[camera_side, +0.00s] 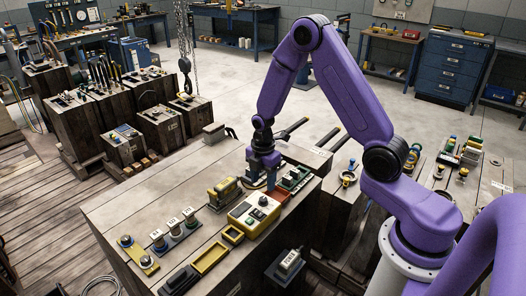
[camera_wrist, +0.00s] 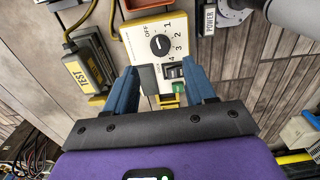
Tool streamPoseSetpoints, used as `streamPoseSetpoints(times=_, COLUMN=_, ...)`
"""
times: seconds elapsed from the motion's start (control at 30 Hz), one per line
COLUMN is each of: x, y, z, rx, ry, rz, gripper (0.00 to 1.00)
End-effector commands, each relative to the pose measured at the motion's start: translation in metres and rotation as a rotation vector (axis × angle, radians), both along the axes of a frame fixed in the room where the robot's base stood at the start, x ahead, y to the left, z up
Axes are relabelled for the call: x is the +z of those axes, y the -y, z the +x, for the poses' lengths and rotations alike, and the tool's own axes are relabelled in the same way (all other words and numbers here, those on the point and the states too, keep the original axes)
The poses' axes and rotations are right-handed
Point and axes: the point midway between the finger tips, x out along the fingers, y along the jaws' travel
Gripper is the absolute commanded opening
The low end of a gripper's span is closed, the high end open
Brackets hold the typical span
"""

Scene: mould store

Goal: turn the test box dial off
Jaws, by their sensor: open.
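The test box (camera_side: 250,216) is a cream box with yellow edges on the wooden bench top in the side view. Its face also shows in the wrist view (camera_wrist: 136,40). The round black dial (camera_wrist: 160,45) has a white mark and stands among the printed labels OFF, 1, 2, 3 and 4. The mark is too small to tell surely which label it faces. A dark switch and a green part sit below the dial. My gripper (camera_wrist: 162,72) is open and empty, its blue fingers apart, short of the dial in the wrist view. In the side view my gripper (camera_side: 261,184) is just behind the box.
A yellow-labelled TEST unit (camera_wrist: 92,62) with a cable stands left of the box. A POWER label (camera_wrist: 209,20) is at right. Yellow trays (camera_side: 210,259), knobs on plates (camera_side: 190,219) and a green board (camera_side: 293,179) share the bench.

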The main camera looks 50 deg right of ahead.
Motion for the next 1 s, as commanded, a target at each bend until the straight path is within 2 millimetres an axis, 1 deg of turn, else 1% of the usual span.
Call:
streamPoseSetpoints(times=0.03, x=0.010, y=0.000, z=0.001, rx=0.000, ry=0.005, rz=0.000, gripper=0.55)
streamPoseSetpoints(times=0.3, x=0.058, y=0.000, z=0.001, rx=0.001, ry=0.006, rz=0.000, gripper=0.55)
streamPoseSetpoints(times=0.4, x=0.075, y=0.000, z=0.001, rx=0.001, ry=0.006, rz=0.000, gripper=0.55)
streamPoseSetpoints(times=0.53, x=0.092, y=0.000, z=0.001, rx=0.001, ry=0.005, rz=0.000, gripper=0.55)
streamPoseSetpoints(times=0.7, x=0.105, y=0.000, z=0.000, rx=0.001, ry=0.002, rz=0.000, gripper=0.55)
streamPoseSetpoints(times=1.0, x=0.107, y=0.000, z=0.000, rx=0.001, ry=0.000, rz=0.000, gripper=0.55)
